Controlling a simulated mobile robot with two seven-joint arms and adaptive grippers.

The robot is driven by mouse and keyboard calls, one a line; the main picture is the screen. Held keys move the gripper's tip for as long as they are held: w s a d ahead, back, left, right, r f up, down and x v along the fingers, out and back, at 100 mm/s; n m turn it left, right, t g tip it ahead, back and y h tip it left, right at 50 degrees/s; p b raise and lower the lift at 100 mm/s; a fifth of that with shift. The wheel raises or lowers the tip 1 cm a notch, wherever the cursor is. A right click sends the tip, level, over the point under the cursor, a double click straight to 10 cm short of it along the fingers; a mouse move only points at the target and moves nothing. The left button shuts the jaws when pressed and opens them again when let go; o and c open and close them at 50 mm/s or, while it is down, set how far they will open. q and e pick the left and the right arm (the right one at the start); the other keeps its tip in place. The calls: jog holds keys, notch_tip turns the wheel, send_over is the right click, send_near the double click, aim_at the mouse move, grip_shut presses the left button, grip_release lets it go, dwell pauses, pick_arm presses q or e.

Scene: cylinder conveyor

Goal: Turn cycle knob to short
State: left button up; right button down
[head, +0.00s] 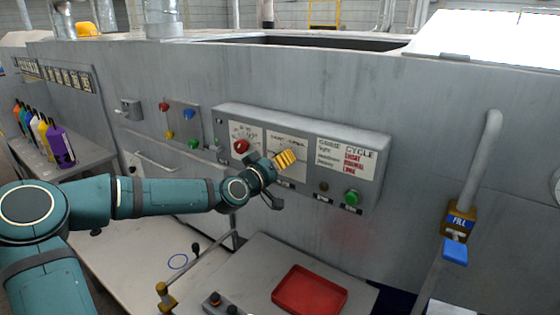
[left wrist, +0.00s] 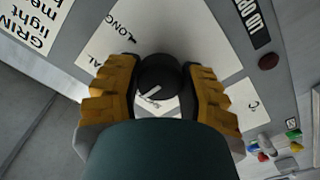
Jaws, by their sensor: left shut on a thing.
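The cycle knob (left wrist: 158,82) is black and round with a white pointer mark. In the left wrist view it sits between the yellow fingers of my left gripper (left wrist: 160,88), which are shut on it. The white dial plate (left wrist: 205,50) shows the word LONG and the letters AL near the knob; other labels are partly hidden. The white mark slants toward the lower left of that view. In the head view my left gripper (head: 285,159) is at the middle of the grey control panel (head: 232,114) and hides the knob. My right gripper is not in view.
A red tray (head: 309,290) lies below. A FILL lever (head: 485,165) stands at the right.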

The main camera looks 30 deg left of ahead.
pick_arm(q)
jog(key=n, duration=0.5)
jog(key=shift+n, duration=0.4)
dwell(0.4)
jog(key=o, duration=1.2)
jog(key=shift+d, duration=0.1)
jog(key=s, duration=0.4)
jog(key=s+a, duration=0.1)
jog(key=s, duration=0.7)
jog(key=shift+a, duration=0.35)
